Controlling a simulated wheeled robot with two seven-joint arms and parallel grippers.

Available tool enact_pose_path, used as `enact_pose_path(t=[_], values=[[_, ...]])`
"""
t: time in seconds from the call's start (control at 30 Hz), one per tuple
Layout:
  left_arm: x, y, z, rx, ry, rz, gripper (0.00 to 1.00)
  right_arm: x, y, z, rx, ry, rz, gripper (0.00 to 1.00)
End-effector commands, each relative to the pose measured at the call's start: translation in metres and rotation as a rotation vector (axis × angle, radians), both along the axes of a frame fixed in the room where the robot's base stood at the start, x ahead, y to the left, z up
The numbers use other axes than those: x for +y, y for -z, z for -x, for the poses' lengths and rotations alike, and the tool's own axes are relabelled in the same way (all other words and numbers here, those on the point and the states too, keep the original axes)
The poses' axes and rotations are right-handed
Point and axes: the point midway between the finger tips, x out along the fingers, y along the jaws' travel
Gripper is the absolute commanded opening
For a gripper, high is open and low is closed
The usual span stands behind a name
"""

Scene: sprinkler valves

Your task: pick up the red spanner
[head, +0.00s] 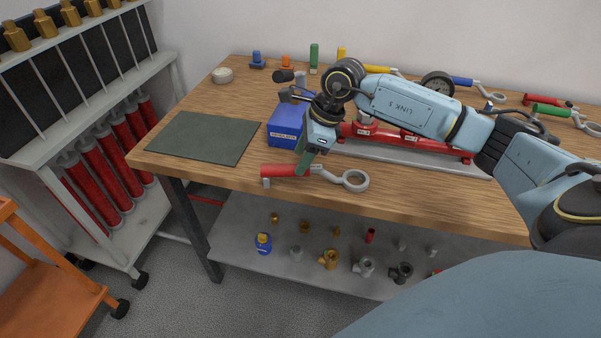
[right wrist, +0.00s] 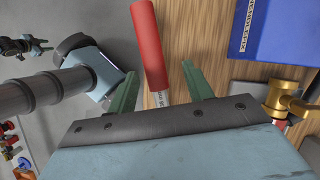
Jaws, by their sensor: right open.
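A red spanner (head: 283,170) with a red handle and a silver ring end lies at the front edge of the wooden bench. My right gripper (head: 307,160) is over its middle in the head view, hiding part of it. In the right wrist view the red handle (right wrist: 148,45) runs up from between the two green fingers of my right gripper (right wrist: 160,76), which are apart. I see no finger touching it, and the exact height above it is unclear. My left gripper is not in view.
Behind the gripper stand a blue box (head: 285,120) and red pipework (head: 362,130). A dark green mat (head: 205,138) lies left. More spanners lie along the back, including another red-handled one (head: 545,100). A shelf below (head: 235,235) holds fittings.

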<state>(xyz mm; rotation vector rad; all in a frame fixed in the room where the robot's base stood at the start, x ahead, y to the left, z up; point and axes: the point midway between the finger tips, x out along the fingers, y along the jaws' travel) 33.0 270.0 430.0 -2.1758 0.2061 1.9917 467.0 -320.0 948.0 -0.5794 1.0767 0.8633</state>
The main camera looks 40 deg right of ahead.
Motion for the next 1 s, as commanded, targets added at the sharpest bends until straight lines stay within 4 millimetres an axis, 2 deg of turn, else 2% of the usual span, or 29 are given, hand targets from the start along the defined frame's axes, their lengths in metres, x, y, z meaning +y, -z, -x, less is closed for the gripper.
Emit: enact_pose_path(t=[0.37, 0.6, 1.0], values=[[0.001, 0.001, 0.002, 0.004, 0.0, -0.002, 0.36, 0.023, 0.043, -0.005, 0.003, 0.0, -0.003, 0.51], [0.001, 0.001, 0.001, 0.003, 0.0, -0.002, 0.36, 0.023, 0.046, -0.006, 0.001, 0.001, -0.001, 0.51], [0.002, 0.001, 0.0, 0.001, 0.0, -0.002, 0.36, 0.023, 0.045, -0.006, 0.001, 0.001, -0.001, 0.0]])
